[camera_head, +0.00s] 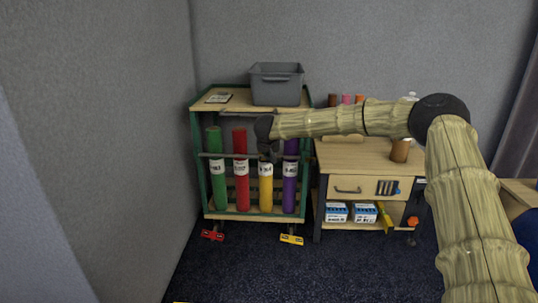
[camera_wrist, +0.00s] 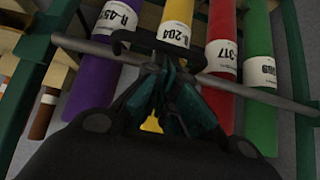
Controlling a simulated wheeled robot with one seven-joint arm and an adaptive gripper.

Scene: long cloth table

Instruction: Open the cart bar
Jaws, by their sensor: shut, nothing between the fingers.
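The cart bar (camera_head: 225,155) is a thin grey rod across the front of a green-framed cart (camera_head: 197,170), at mid height before the coloured tubes. In the wrist view the bar (camera_wrist: 262,95) runs slantwise across the picture. My gripper (camera_head: 270,150) is at the cart's front, at about the bar's height, before the yellow and purple tubes. In the wrist view my gripper (camera_wrist: 160,66) has its fingers together, with their tips overlapping the bar's middle. I cannot tell whether they touch it. A dark curved piece (camera_wrist: 127,42) shows by the fingertips. My fingers hide part of the bar.
Green (camera_head: 217,190), red (camera_head: 240,190), yellow (camera_head: 266,195) and purple (camera_head: 289,190) tubes stand in the cart. A grey bin (camera_head: 277,88) sits on its top. A wooden drawer cabinet (camera_head: 365,155) stands close on the right; a grey wall (camera_head: 100,120) is at left.

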